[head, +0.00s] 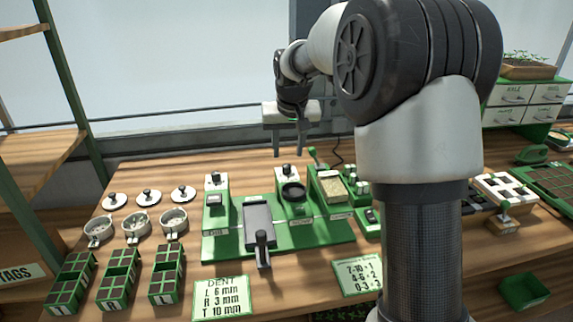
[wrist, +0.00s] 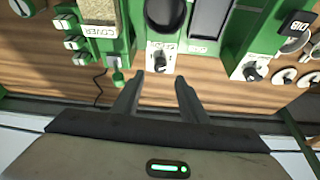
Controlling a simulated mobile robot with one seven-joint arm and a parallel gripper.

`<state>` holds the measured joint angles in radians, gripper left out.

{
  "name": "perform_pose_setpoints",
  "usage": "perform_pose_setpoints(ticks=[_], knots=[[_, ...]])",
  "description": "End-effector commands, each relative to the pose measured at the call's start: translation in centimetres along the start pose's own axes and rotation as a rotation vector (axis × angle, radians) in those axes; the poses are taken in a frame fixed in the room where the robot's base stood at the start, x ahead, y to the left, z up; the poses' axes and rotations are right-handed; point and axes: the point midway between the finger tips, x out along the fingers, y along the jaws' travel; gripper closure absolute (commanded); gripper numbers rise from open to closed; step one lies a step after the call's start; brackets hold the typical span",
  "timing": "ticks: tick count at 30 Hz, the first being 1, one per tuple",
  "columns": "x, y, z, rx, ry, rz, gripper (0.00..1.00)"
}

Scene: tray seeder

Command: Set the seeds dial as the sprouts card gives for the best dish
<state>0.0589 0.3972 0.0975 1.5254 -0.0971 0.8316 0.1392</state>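A white-faced dial with a dark knob (head: 287,172) tops the middle station of the green seeder (head: 222,243); this dial also shows in the wrist view (wrist: 161,57). Its label and setting are too small to read, so I cannot confirm it is the seeds dial. A card (head: 360,274) at the front reads about 7-10 = 1, 4-6 = 2, 0-3 = 3; its heading is unclear. Three round dishes (head: 136,228) stand at left, contents too small to count. My gripper (head: 290,153) is open and empty above and behind the middle dial; its fingers (wrist: 158,98) are apart.
A DENT card (head: 221,298), lids (head: 148,196) and soil trays (head: 118,280) lie left and front. A cover hopper (head: 332,188) stands right of the middle dial. My arm hides the bench's right-centre.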

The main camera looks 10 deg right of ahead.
Motion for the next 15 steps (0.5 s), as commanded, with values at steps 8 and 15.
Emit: perform_pose_setpoints(ticks=[8,15], knots=[[5.1,0.0,0.1,0.000,-0.002,-0.001,0.61],[6.5,0.0,0.0,0.000,0.000,0.000,0.61]])
